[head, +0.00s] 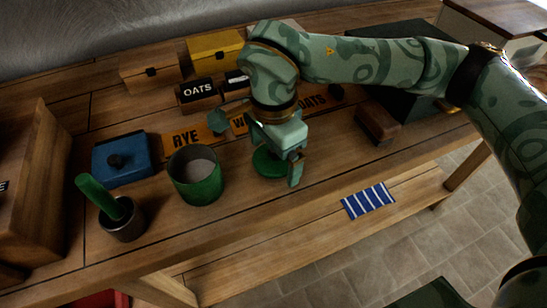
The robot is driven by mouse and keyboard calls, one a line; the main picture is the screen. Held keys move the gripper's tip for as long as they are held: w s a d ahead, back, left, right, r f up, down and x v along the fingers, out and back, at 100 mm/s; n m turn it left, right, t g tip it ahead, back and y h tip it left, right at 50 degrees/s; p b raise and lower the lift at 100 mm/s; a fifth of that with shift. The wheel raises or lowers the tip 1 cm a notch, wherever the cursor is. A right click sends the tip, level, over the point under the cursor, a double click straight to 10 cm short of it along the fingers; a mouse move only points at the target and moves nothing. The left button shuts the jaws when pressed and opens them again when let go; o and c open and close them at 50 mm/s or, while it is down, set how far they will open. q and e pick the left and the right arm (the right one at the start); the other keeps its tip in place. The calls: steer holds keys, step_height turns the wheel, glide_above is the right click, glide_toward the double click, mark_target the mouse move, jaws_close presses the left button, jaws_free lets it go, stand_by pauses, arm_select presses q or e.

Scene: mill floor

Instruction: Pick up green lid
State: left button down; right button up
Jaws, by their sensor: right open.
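The green lid (268,165) lies flat on the wooden table, right of an open green canister (197,177) with pale contents. My right gripper (279,153) points down just above and over the lid, partly hiding it. Its near finger comes down beside the lid's right edge; the far finger is hard to make out. The gripper is open, and I cannot tell whether it touches the lid. My left gripper is out of view.
A blue lidded box (122,158) and a mortar (122,222) with a green pestle (98,195) stand left of the canister. Orange label strips (188,136), small boxes and a brown block (377,122) lie behind and right. A striped cloth (368,201) lies on the lower shelf.

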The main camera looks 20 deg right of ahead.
steer(key=c, duration=1)
steer(key=shift+r, duration=0.1)
steer(key=shift+c, duration=0.2)
